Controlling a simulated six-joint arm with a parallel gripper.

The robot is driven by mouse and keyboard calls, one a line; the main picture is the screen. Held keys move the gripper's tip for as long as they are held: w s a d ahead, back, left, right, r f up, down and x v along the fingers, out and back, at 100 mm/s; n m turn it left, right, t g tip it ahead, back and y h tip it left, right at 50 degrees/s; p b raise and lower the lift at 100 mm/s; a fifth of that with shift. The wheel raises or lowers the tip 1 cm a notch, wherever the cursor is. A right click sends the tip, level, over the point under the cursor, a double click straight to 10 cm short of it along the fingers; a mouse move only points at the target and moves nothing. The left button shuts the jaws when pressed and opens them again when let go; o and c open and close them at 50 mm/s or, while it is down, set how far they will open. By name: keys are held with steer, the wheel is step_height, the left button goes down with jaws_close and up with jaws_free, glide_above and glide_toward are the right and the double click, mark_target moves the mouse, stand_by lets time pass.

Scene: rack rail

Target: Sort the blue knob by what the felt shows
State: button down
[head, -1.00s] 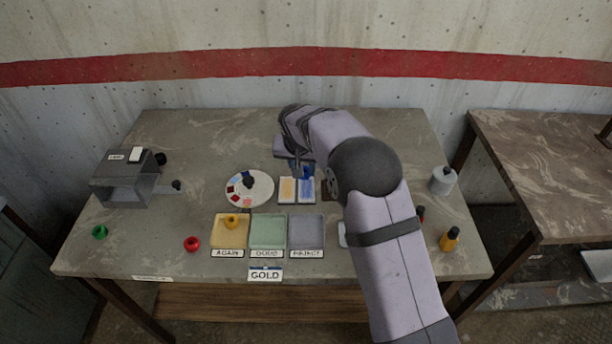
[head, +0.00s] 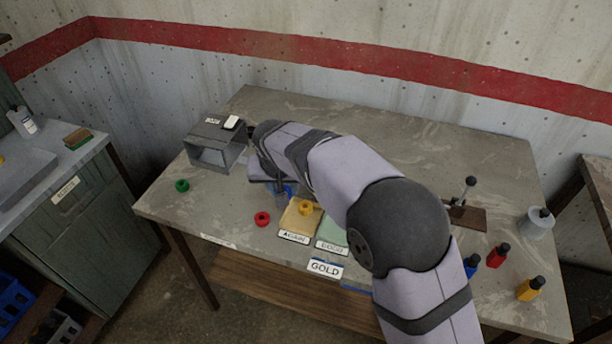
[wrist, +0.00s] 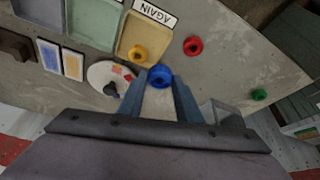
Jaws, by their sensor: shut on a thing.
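My gripper (wrist: 160,88) is shut on the blue knob (wrist: 160,76), which shows between the fingertips in the wrist view. In the head view my gripper (head: 279,188) is above the table, left of the trays and in front of the grey box. Two framed pads, one tan-yellow (wrist: 73,66) and one blue (wrist: 48,55), lie beside a round white plate with colour patches (wrist: 103,76). The AGAIN tray (head: 292,225) holds a yellow knob (head: 305,208). The green GOOD tray (head: 333,232) looks empty. My arm hides the REJECT tray in the head view.
The open grey box (head: 215,152) stands at the back left. A red knob (head: 262,219) and a green knob (head: 182,185) lie loose. A GOLD sign (head: 325,268) is at the front edge. Bottles (head: 498,256) and a grey pot (head: 537,222) stand at the right.

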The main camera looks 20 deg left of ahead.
steer(key=shift+s+d+f+m+h, duration=0.25)
steer(key=shift+d+f+m, duration=0.1)
steer(key=shift+d+m, duration=0.3)
steer(key=shift+s+d+f+m+h, duration=0.2)
steer(key=shift+d+f+m, duration=0.2)
steer(key=shift+d+m, duration=0.2)
steer(key=shift+s+d+f+m+h, duration=0.25)
steer(key=shift+d+f+m, duration=0.1)
steer(key=shift+d+m, duration=0.3)
steer(key=shift+f, duration=0.1)
steer(key=shift+f+b, duration=2.55)
steer(key=shift+f, duration=0.6)
steer(key=shift+f+b, duration=0.25)
steer(key=shift+b, duration=0.05)
steer(key=c, duration=1.2)
jaws_free()
steer(key=shift+r, duration=0.15)
